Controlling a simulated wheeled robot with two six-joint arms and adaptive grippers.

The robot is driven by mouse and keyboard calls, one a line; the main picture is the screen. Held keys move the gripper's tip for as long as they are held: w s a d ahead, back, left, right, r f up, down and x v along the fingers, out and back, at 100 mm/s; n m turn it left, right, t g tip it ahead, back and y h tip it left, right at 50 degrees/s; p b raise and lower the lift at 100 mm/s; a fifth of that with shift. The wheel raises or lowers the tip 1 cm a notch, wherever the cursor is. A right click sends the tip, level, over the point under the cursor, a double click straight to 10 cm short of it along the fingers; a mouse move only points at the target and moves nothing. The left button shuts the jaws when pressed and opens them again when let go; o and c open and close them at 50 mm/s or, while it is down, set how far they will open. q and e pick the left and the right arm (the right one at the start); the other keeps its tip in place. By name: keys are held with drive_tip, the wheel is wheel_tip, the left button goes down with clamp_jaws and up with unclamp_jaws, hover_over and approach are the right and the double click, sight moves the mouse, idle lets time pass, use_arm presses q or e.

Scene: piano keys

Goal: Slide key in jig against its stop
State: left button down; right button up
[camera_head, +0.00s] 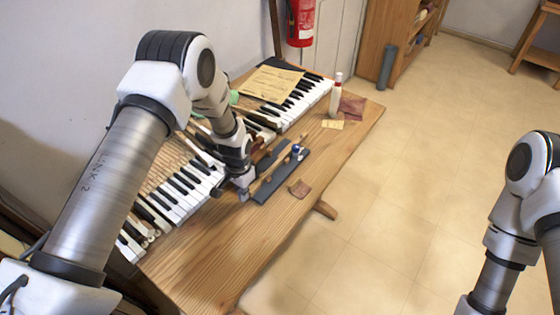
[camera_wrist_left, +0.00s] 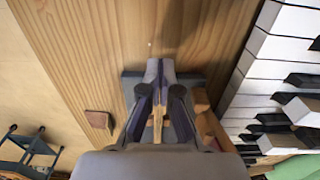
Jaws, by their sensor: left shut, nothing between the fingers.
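The jig (camera_head: 262,196) is a dark grey plate on the wooden bench, in front of the piano keys. A long wooden key (camera_head: 277,171) lies lengthwise in it. My left gripper (camera_head: 243,195) is low at the jig's near end, its fingers shut and empty. In the left wrist view the shut fingers (camera_wrist_left: 154,68) cover the middle of the jig (camera_wrist_left: 130,82), and a strip of pale wood shows between the finger links. I cannot tell whether the fingertips touch the key. The stop is not clear in either view. My right gripper is out of view.
A blue and white object (camera_head: 297,151) sits at the jig's far end. A brown leather patch (camera_head: 300,188) lies right of the jig. The keyboard (camera_head: 176,196) runs along the left. A white bottle (camera_head: 335,95) stands farther back. Bare bench (camera_head: 222,255) lies nearer.

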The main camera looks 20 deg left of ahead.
sight(250, 189)
use_arm(q)
drive_tip(key=shift+w+d+b, duration=0.35)
drive_tip(key=shift+w+b, duration=0.25)
drive_tip(key=shift+w, duration=0.3)
drive_tip(key=shift+w+d+b, duration=0.3)
drive_tip(key=shift+w+b, duration=0.3)
drive_tip(key=shift+w, duration=0.25)
idle(1.8)
drive_tip(key=shift+s+a, duration=0.1)
drive_tip(key=shift+s, duration=0.05)
drive_tip(key=shift+s+a+p, duration=0.1)
drive_tip(key=shift+s+p, duration=0.3)
drive_tip(key=shift+s, duration=0.05)
drive_tip(key=shift+r, duration=0.15)
drive_tip(key=shift+r+p, duration=2.35)
drive_tip(key=shift+r, duration=1.05)
